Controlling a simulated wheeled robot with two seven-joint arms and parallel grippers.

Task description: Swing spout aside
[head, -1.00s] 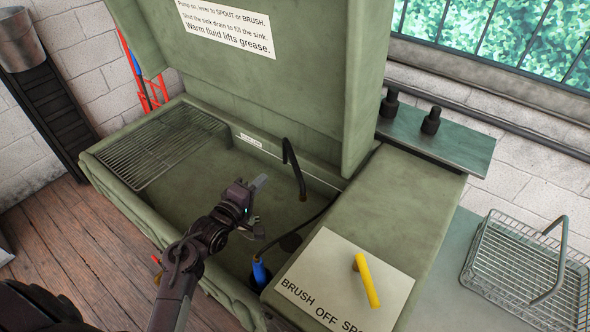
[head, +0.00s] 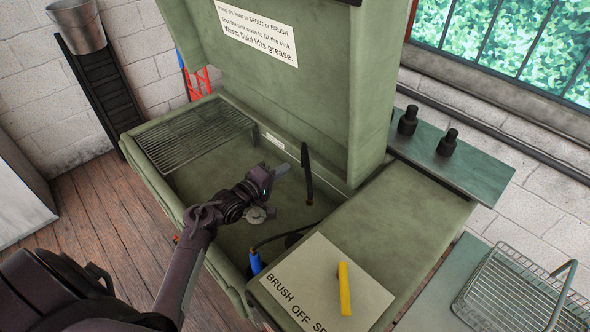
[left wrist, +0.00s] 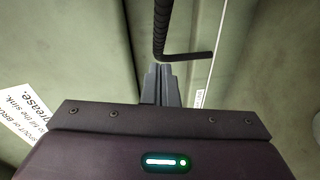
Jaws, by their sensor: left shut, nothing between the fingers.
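The spout (head: 308,175) is a dark thin tube rising from the floor of the green sink (head: 190,195). In the left wrist view the spout (left wrist: 188,56) shows as a ribbed tube with a bend and a short straight arm pointing right. My left gripper (head: 284,169) is shut and empty, just left of the spout's upper part in the head view. In the left wrist view its closed fingertips (left wrist: 160,70) lie right by the bend. I cannot tell if they touch it. My right gripper is not in view.
A yellow lever (head: 345,288) sits on a labelled plate right of the sink. A blue-handled brush (head: 255,262) with a black hose stands at the sink's front. A wire rack (head: 190,138) covers the sink's left end. The raised lid (head: 320,95) stands behind.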

